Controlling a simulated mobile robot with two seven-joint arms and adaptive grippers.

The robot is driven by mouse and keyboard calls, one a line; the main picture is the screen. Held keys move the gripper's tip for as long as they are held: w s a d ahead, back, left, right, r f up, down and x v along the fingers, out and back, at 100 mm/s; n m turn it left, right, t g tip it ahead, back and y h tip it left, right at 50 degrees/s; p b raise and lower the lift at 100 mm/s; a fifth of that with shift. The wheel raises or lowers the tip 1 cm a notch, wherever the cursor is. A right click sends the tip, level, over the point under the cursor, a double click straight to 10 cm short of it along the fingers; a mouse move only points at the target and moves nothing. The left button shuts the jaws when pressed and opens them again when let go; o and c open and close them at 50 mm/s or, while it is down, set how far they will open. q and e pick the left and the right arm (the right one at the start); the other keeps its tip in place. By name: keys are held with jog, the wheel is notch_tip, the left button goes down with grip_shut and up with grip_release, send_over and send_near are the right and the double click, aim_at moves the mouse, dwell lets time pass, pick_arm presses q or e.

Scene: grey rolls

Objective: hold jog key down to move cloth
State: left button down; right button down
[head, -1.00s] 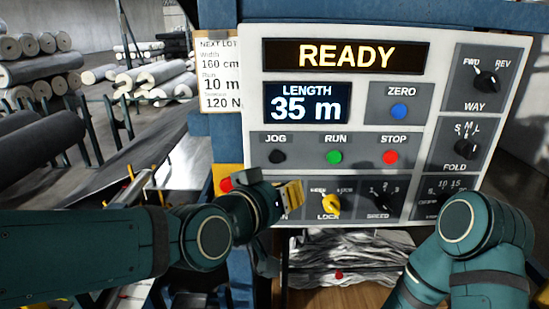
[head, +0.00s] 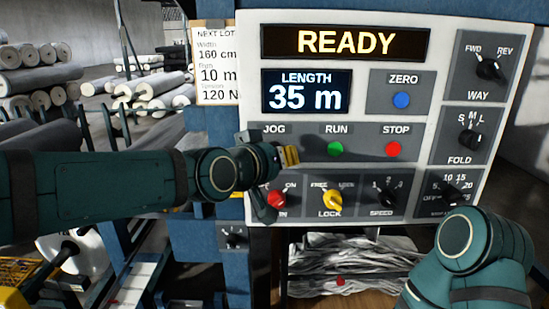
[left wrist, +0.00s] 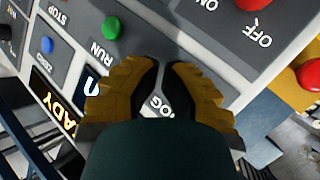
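The control panel (head: 300,215) faces me, its display (head: 345,42) reading READY and its length screen (head: 306,92) reading 35 m. My left gripper (head: 290,156) is in front of the panel just below the JOG label (head: 274,129), its yellow fingertips together and empty. It hides the jog key in the head view. In the left wrist view the fingertips (left wrist: 162,66) nearly meet, with part of the JOG label (left wrist: 163,106) between the fingers; the key is hidden. I cannot tell whether they touch it. Pale crumpled cloth (head: 350,262) lies below the panel. My right gripper is out of view.
The green RUN button (head: 336,149) and red STOP button (head: 393,149) are right of the gripper. The red main knob (head: 277,199) and yellow lock knob (head: 332,200) are below. A red button (left wrist: 312,75) on yellow shows in the wrist view. Cloth rolls (head: 40,80) lie behind left.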

pick_arm(q)
jog(key=shift+w, duration=0.25)
dwell(1.3)
jog(key=shift+w+b, duration=0.3)
jog(key=shift+b, duration=0.1)
jog(key=shift+w+b, duration=0.3)
jog(key=shift+w, duration=0.1)
dwell(5.7)
